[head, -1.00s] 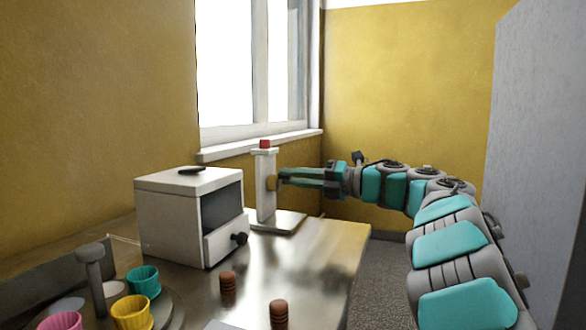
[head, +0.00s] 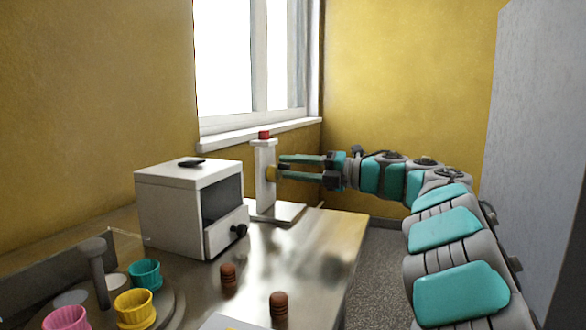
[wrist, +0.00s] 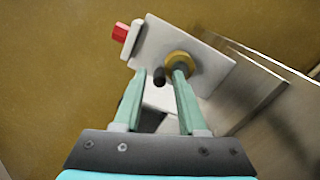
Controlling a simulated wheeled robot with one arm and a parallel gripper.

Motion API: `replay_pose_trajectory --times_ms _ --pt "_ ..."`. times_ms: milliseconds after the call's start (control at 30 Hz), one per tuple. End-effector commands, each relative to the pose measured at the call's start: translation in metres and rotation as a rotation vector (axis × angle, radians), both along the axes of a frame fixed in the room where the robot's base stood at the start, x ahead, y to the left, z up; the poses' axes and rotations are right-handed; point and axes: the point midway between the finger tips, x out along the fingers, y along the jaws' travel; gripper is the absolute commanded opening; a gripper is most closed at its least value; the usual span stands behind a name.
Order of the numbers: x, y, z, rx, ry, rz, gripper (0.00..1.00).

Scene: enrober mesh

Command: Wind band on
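A white upright stand (head: 261,196) with a red cap (head: 264,135) rises from a flat base at the table's far end. A yellow round hub (head: 271,174) sits on its side; it also shows in the wrist view (wrist: 184,56). A short dark peg (wrist: 159,78) shows beside the hub. My gripper (head: 281,165) is at the stand with its fingers apart. In the wrist view my gripper (wrist: 160,72) has the peg's image between its fingertips, and the right fingertip covers part of the hub. I cannot tell whether it touches. No separate band can be made out.
A white box (head: 172,215) with a dark window and black knob stands left of the stand. Nearer are brown ribbed pieces (head: 228,276) and a round tray with teal (head: 145,274), yellow (head: 134,308) and pink cups (head: 66,319). The metal tabletop (head: 310,240) is clear at right.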

Motion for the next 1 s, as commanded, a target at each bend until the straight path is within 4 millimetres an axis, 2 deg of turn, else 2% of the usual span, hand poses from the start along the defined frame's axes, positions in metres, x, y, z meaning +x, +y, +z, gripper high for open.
replay_pose_trajectory --times_ms 367,800,1000 --pt "-0.001 -0.003 0.0 0.0 0.0 -0.001 0.5" --pt "-0.024 -0.062 -0.001 0.001 0.0 -0.002 0.5" --pt "-0.03 -0.071 -0.001 0.001 0.0 0.001 0.5"
